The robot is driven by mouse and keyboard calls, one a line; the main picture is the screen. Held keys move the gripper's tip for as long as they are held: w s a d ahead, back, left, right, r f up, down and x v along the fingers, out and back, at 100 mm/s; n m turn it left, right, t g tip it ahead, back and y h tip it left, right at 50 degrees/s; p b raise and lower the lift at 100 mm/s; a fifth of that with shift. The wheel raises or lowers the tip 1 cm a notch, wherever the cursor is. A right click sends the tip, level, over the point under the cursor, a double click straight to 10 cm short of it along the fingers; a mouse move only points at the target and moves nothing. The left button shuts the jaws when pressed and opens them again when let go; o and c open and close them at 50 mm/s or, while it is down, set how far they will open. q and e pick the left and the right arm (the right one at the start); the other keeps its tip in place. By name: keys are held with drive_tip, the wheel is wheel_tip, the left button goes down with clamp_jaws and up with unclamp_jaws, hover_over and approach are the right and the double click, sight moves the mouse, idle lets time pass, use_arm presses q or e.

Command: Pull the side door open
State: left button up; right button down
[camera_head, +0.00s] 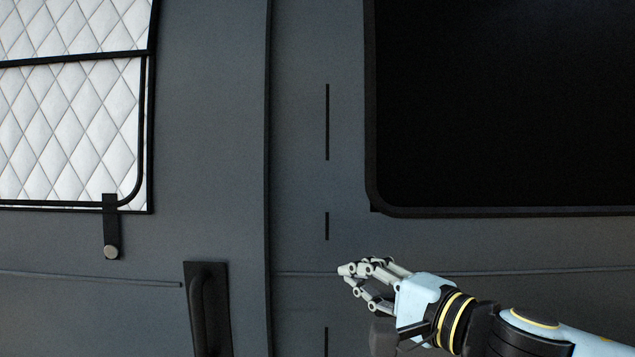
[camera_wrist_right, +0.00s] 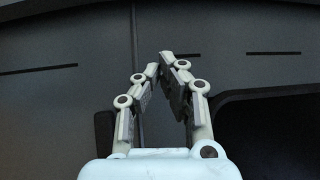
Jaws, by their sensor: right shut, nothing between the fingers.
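The van's grey side door (camera_head: 210,130) fills the left of the head view, bounded by a vertical seam. Its black upright handle (camera_head: 207,308) sits at the lower left, partly cut off by the bottom edge. My right gripper (camera_head: 345,270) is to the right of the handle and of the seam, in front of the grey panel. Its fingertips point left and it holds nothing. In the right wrist view the fingers (camera_wrist_right: 163,62) come together at the tips, shut and empty. Contact with the panel cannot be told. My left gripper is in neither view.
A dark window (camera_head: 500,100) is at the upper right. A window with quilted white covering (camera_head: 70,110), a black frame and a latch (camera_head: 111,228) is at the upper left. Short black slots (camera_head: 327,122) run down the panel right of the seam. Space before the handle looks clear.

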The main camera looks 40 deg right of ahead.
wheel_tip(320, 180, up, 5)
drive_tip(key=s+n+y+p, duration=0.1)
drive_tip(key=p, duration=0.1)
drive_tip(key=shift+n, duration=0.3)
drive_tip(key=w, duration=0.3)
drive_tip(key=w+a, duration=0.1)
drive_tip(key=w, duration=0.2)
drive_tip(key=w+a+b, duration=0.1)
drive_tip(key=w, duration=0.3)
drive_tip(key=shift+a+r, duration=0.15)
drive_tip(key=shift+r, duration=0.15)
drive_tip(key=shift+w+a, duration=0.7)
drive_tip(key=shift+a, duration=0.25)
drive_tip(key=shift+w+a, duration=0.25)
drive_tip(key=shift+a, duration=0.3)
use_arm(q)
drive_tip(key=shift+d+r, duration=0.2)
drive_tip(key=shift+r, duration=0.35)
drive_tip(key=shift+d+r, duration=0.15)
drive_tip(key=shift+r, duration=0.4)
use_arm(e)
drive_tip(key=shift+w, duration=0.1)
drive_tip(key=shift+w+a, duration=0.1)
